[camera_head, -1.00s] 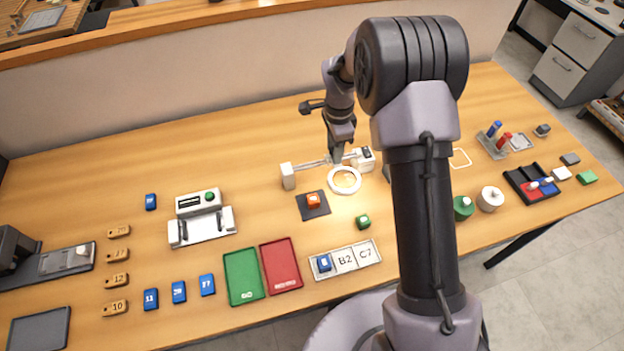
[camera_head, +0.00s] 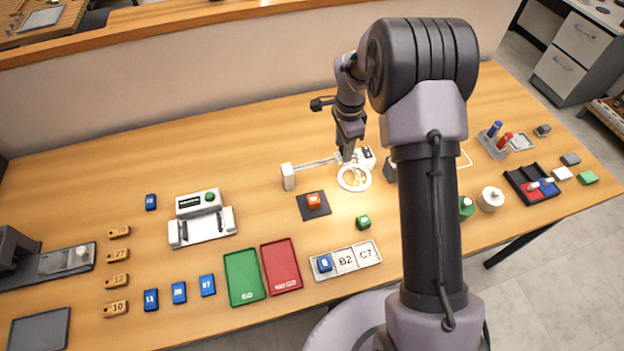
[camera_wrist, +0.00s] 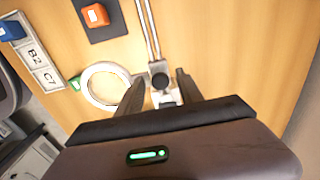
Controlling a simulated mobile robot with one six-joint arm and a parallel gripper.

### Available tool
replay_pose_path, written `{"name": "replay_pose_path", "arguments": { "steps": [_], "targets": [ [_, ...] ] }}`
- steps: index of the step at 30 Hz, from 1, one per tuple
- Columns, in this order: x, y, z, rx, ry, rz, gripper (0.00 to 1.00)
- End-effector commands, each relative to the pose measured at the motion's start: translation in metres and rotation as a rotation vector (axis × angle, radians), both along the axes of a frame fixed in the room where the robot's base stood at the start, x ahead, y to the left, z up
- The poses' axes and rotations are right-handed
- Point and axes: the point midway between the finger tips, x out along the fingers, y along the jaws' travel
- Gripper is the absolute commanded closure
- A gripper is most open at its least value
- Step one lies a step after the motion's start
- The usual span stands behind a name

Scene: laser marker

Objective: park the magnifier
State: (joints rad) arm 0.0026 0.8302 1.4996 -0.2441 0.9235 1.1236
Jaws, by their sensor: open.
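The magnifier's white ring (camera_head: 354,188) hangs over the table at the end of a thin rod arm (camera_head: 314,163). That arm comes from a white post (camera_head: 288,177) on its left. A white block (camera_head: 366,157) with a dark top stands just behind and right of the ring. My gripper (camera_head: 347,158) is at the ring end of the arm, pointing down. In the wrist view, the fingers of my gripper (camera_wrist: 161,77) are apart, with a dark round knob (camera_wrist: 160,81) between them. The ring (camera_wrist: 87,88) lies left of the fingers. I cannot tell whether either finger touches the knob.
An orange block (camera_head: 314,200) on a dark pad and a green block (camera_head: 363,222) lie in front of the arm. A labelled tray (camera_head: 345,259) is nearer the front edge. Green and white round pieces (camera_head: 490,199) stand to the right. The table behind the arm is clear.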

Motion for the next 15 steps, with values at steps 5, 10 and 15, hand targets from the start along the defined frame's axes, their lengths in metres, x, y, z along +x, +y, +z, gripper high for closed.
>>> {"name": "replay_pose_path", "arguments": {
  "steps": [5,10,15],
  "targets": [
    [-0.009,0.000,-0.007,0.000,0.029,0.001,0.53],
    [-0.009,0.000,0.019,0.000,0.027,0.000,0.53],
    [-0.008,0.000,0.046,0.000,0.024,0.000,0.53]
  ]
}}
